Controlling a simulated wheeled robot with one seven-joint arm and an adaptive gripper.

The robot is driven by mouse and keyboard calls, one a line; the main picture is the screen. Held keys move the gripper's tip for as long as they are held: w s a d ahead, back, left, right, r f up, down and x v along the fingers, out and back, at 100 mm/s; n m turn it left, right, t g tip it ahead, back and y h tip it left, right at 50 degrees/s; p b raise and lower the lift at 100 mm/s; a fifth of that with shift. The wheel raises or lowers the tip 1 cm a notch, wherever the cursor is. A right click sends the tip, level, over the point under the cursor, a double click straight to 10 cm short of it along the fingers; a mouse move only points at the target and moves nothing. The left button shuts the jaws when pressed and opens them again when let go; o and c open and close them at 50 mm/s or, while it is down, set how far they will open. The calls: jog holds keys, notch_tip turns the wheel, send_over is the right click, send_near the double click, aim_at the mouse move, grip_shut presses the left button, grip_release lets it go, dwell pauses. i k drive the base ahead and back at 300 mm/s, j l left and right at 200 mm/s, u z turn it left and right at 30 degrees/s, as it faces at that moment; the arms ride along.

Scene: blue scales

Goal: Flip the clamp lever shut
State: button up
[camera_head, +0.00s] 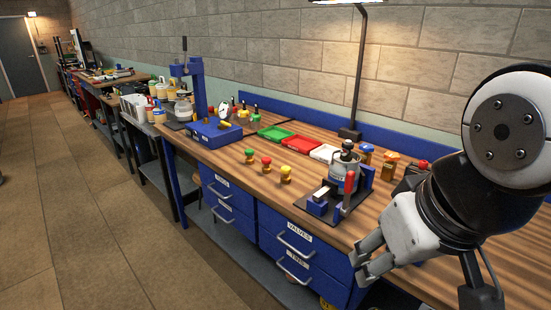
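The clamp lever has a red handle (350,183) that stands roughly upright at the front right of a dark clamp fixture (328,206) on the workbench. The fixture holds a grey metal round body (343,171) with a black knob on top, and a small blue-and-white block (319,203) sits on its front left. My gripper (357,265) hangs at the bench's front edge, nearer to the camera than the lever and apart from it. Its two grey fingers point left with a gap between them, and nothing shows in the gap.
Three knobs, green (249,156), red (266,163) and yellow (286,174), stand left of the fixture. Behind are green, red and white trays (293,142) and a lamp post (357,85). Small orange-brown jars (389,167) stand at the right. Bare wood lies in front of the knobs.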

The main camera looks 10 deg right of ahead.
aim_at(344, 211)
jog(key=z, duration=0.3)
jog(key=i+j+z, duration=0.4)
jog(key=i+j, duration=0.3)
jog(key=i, duration=0.05)
